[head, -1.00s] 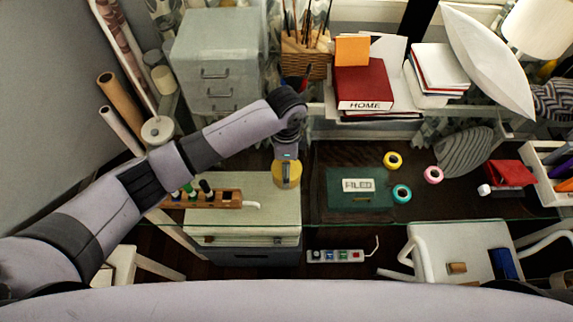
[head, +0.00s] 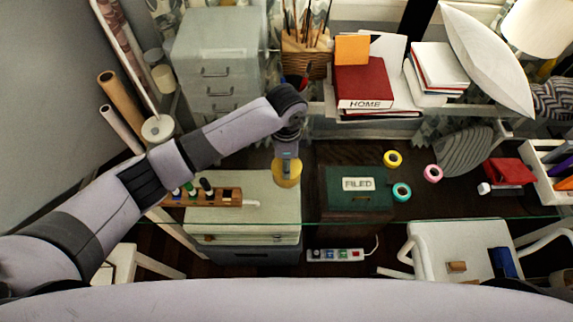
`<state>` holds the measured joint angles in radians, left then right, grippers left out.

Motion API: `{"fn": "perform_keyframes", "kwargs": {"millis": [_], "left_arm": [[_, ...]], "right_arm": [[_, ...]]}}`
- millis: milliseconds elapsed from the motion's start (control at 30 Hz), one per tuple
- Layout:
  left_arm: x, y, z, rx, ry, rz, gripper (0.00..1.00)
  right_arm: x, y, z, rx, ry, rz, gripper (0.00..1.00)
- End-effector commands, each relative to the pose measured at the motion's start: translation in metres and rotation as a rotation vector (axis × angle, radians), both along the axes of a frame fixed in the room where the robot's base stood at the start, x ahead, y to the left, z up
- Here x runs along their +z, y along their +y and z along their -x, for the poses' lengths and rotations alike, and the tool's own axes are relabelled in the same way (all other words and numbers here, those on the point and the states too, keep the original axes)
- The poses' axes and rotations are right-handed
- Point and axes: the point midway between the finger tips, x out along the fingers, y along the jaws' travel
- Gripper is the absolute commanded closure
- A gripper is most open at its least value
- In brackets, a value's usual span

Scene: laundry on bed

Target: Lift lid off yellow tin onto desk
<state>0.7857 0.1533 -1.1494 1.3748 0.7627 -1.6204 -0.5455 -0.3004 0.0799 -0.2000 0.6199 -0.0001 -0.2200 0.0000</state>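The yellow tin (head: 288,176) shows as a round yellow shape at the back right corner of the cream-topped drawer unit in the head view. My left gripper (head: 287,158) points down directly over it, and its fingertips are hidden by its own body and the yellow shape. I cannot tell whether it is open or shut, or whether the yellow part is the lid alone or the whole tin. The desk (head: 440,214) has a glass-like front edge. My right gripper is not in view.
A green box labelled FILED (head: 358,199) stands right of the tin. Tape rolls (head: 402,192) lie farther right. A wooden rack of small bottles (head: 203,197) is to the left. A red HOME book (head: 363,87) and brush basket (head: 305,58) stand behind.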

Motion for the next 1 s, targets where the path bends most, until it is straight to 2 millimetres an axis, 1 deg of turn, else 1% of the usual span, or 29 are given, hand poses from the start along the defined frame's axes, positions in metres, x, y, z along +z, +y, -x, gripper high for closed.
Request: {"fn": "perform_keyframes", "kwargs": {"millis": [33, 67, 500, 600, 1000], "left_arm": [[-0.0029, 0.0016, 0.0, 0.002, 0.0, -0.004, 0.68], [-0.0031, 0.0017, 0.0, 0.002, 0.0, -0.004, 0.7], [-0.0052, 0.0035, -0.0004, 0.005, -0.001, -0.008, 0.98], [-0.0057, 0.0039, -0.0001, 0.005, 0.0, -0.009, 1.0], [-0.0076, 0.0049, 0.0019, 0.005, 0.006, -0.012, 1.0]], "right_arm": [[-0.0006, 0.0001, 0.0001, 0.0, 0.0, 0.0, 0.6], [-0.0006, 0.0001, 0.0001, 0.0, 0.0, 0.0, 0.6], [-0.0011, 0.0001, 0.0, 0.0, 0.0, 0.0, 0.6], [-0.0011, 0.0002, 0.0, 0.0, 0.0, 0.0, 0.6], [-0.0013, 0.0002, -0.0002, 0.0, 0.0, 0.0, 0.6]]}}
